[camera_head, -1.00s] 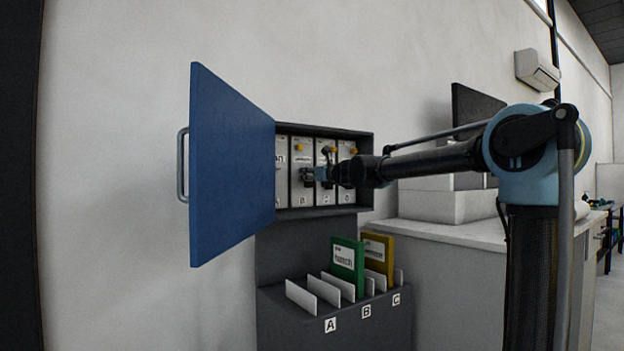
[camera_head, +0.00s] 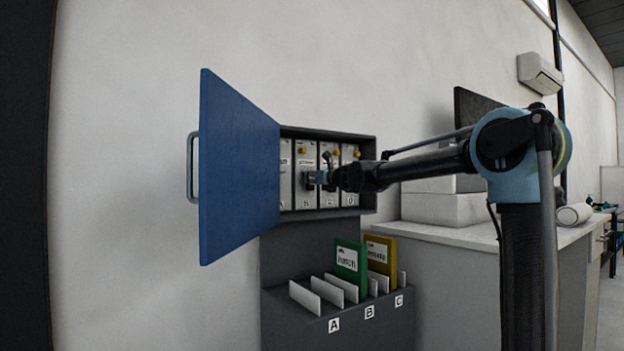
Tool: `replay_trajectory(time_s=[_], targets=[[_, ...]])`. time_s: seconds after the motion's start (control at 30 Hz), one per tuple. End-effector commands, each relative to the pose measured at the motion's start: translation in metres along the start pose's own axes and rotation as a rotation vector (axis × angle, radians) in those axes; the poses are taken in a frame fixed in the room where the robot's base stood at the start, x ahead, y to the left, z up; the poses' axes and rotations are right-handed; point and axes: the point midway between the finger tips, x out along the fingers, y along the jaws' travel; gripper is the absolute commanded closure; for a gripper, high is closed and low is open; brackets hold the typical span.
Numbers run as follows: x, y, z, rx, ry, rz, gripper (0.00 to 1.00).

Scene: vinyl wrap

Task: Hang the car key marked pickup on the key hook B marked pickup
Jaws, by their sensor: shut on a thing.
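The open grey key cabinet (camera_head: 368,205) on the wall holds several white panels with small yellow hooks near their tops. The panel marked B (camera_head: 304,193) is second from the left, with its yellow hook (camera_head: 302,151) uncovered. My gripper (camera_head: 311,179) is inside the cabinet opening, pointing left, in front of panel B and below its hook. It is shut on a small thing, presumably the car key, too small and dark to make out. The wrist partly covers the panels to the right. I cannot read the key's marking.
The blue cabinet door (camera_head: 238,165) stands open to the left, close to my gripper. Below is a grey rack (camera_head: 300,333) with slots A, B and C, holding a green folder (camera_head: 350,262) and a yellow folder (camera_head: 383,252). A counter (camera_head: 450,236) stands at right.

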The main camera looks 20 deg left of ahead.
Motion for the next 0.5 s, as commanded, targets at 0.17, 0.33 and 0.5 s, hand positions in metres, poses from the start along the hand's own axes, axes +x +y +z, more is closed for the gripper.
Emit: replay_trajectory(time_s=[0.17,0.33,0.5], targets=[[0.0069,0.0031,-0.0042,0.002,0.003,0.014,0.93],[0.0082,0.0033,-0.0051,0.003,0.003,0.016,0.93],[0.0100,-0.0004,-0.0072,0.005,0.005,0.015,0.48]])
